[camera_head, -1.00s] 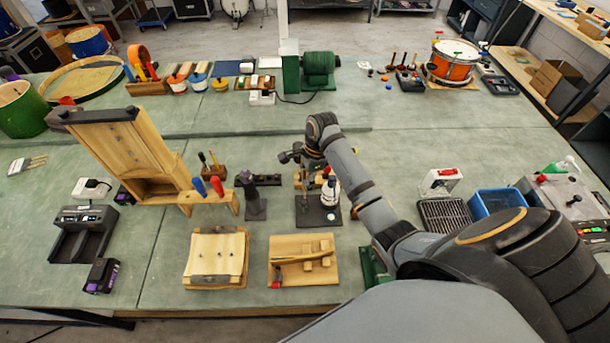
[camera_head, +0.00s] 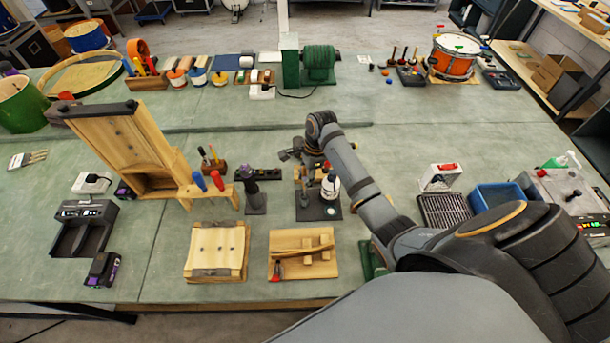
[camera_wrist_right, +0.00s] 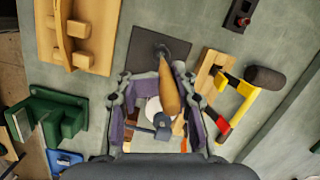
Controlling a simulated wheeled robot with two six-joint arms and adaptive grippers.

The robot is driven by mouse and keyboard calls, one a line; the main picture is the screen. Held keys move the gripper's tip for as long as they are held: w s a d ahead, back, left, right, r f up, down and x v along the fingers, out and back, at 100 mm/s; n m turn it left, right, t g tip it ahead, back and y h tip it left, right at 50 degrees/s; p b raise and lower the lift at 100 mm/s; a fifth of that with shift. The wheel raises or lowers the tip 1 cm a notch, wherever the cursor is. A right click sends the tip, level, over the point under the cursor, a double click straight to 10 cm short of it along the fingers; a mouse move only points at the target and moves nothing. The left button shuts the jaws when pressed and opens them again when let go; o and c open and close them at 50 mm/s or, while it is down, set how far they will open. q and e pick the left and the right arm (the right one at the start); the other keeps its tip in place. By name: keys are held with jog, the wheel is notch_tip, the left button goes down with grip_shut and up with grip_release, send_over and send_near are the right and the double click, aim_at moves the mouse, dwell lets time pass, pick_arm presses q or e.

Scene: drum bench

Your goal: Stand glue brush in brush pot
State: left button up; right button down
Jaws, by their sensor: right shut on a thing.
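My right gripper (camera_head: 300,157) is above the middle of the bench, over a dark square plate (camera_head: 318,209). In the right wrist view it is shut on the glue brush, whose tan tapered wooden handle (camera_wrist_right: 170,88) shows between the fingers. The bristle end is hidden. A white round vessel (camera_wrist_right: 153,108), perhaps the brush pot, shows behind the gripper. In the head view a white vessel with a dark top (camera_head: 331,184) stands on the plate, beside the gripper; I cannot tell whether it is the same one. My left gripper is not in view.
A wooden jig board (camera_head: 285,267) and a wooden block (camera_head: 216,252) lie in front. A screwdriver rack (camera_head: 222,200) stands left of the plate. A blue bin (camera_head: 497,197) and a grated tray (camera_head: 445,212) are at right. The bench behind the gripper is largely clear.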

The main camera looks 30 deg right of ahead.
jog(key=shift+f+b, duration=0.55)
jog(key=shift+f, duration=2.35)
jog(key=c, duration=0.9)
grip_release()
jog(key=shift+o, duration=0.2)
notch_tip(320, 180, up, 12)
jog(key=d, duration=0.2)
jog(key=shift+s, duration=0.35)
jog(key=shift+f, duration=0.15)
